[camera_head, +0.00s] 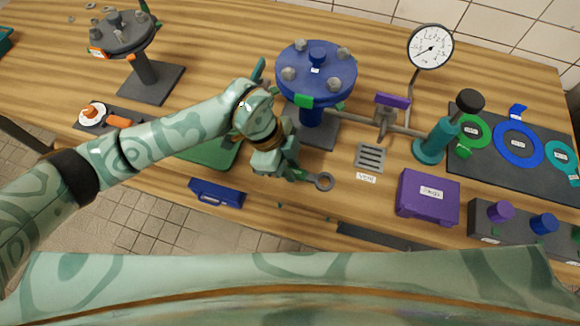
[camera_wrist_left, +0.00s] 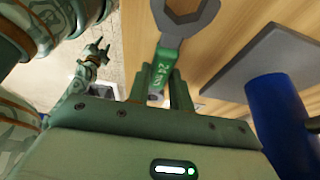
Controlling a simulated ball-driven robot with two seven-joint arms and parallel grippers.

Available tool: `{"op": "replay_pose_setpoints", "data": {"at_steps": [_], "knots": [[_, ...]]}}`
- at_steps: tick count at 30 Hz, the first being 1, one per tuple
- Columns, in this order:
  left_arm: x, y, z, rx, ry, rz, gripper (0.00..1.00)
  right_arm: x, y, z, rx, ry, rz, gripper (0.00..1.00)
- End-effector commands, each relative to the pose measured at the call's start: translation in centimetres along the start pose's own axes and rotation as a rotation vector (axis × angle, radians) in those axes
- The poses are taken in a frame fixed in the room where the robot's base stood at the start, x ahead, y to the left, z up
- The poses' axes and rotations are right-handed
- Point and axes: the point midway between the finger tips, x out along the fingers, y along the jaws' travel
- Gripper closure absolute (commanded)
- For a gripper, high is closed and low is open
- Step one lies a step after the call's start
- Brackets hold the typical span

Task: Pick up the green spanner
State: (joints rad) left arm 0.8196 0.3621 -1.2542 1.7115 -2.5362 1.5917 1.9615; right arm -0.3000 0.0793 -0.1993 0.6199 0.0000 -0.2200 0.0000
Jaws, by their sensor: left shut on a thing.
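My left gripper (camera_head: 285,170) is at the front part of the bench, in front of the blue flanged stand. I cannot tell whether the spanner touches the bench. My right gripper (camera_wrist_left: 95,53) shows small in the left wrist view, its fingers apart and empty.
The blue flanged stand (camera_head: 316,72) rises close behind my left gripper. A green mat (camera_head: 215,150) and a blue case (camera_head: 216,193) lie to the left. A slotted grey plate (camera_head: 370,158), purple box (camera_head: 428,197) and teal hand pump (camera_head: 438,140) stand to the right.

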Motion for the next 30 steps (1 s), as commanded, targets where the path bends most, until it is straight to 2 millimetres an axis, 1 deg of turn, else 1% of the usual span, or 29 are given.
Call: {"op": "replay_pose_setpoints", "data": {"at_steps": [1,2,9,12,15,18,21,24,30], "knots": [[-1.3,-0.1,-0.6,0.005,0.001,-0.006,1.00,-0.5,0.0,-0.1,0.000,0.003,0.001,0.64],[-1.9,0.2,-0.6,0.004,0.001,-0.005,1.00,-0.8,0.1,-0.2,0.000,0.004,0.001,0.64],[-8.2,5.1,-1.1,0.004,-0.001,-0.005,1.00,-2.8,0.2,-0.7,0.000,0.014,0.004,0.64],[-9.4,7.9,-0.5,0.001,-0.001,-0.001,1.00,-3.0,0.2,-0.8,0.000,0.015,0.004,0.64],[-10.5,10.1,-0.1,0.001,0.000,-0.001,1.00,-3.2,0.2,-0.8,-0.001,0.016,0.004,0.64],[-11.4,11.6,0.2,0.001,0.000,-0.002,1.00,-3.4,0.2,-0.9,-0.001,0.016,0.004,0.64],[-11.9,12.5,0.4,0.001,0.001,-0.002,1.00,-3.4,0.2,-0.9,-0.001,0.017,0.004,0.64],[-12.2,12.9,0.5,0.001,0.000,-0.002,1.00,-3.5,0.2,-0.9,-0.001,0.017,0.005,0.64],[-12.2,13.1,0.5,0.001,0.001,-0.002,1.00,-3.4,0.2,-0.9,-0.001,0.017,0.005,0.64]]}}
